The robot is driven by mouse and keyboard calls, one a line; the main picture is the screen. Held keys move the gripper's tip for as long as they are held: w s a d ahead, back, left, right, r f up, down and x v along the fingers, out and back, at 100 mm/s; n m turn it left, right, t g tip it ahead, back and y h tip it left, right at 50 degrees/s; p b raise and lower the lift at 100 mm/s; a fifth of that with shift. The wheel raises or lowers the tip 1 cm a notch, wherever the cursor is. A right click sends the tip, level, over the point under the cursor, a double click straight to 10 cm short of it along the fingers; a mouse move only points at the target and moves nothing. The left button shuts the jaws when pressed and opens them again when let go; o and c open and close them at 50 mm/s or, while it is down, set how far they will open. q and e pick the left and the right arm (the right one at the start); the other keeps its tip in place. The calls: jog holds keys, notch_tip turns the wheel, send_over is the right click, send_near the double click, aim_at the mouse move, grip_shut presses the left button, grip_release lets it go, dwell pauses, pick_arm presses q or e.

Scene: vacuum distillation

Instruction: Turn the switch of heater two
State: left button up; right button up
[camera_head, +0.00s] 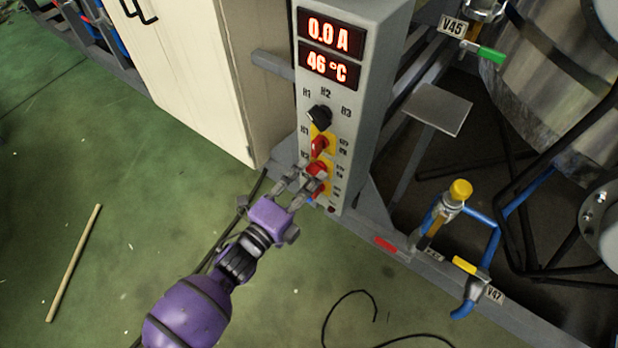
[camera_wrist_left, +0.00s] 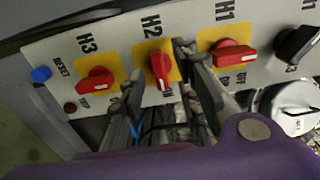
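The heater two switch, a red knob on a yellow plate labelled H2, is in the middle of the wrist view (camera_wrist_left: 160,68). It also shows in the head view (camera_head: 317,168), partly behind my fingers. Its handle stands roughly across the direction of the H1 knob (camera_wrist_left: 234,56) and H3 knob (camera_wrist_left: 96,80) handles. My left gripper (camera_head: 300,182) is open at the panel. In the wrist view its fingers lie on either side of the H2 knob, with a gap to it; contact is not clear.
The grey control box (camera_head: 378,55) shows 0.0 A and 46 °C. A black selector knob (camera_head: 319,115) sits above the red switches. A blue button (camera_wrist_left: 41,74) is beside H3. A cream cabinet (camera_head: 185,60) stands left; valves and pipes (camera_head: 460,190) are at right.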

pick_arm(q)
jog(key=shift+w+d, duration=0.2)
jog(key=shift+w, duration=0.2)
grip_shut()
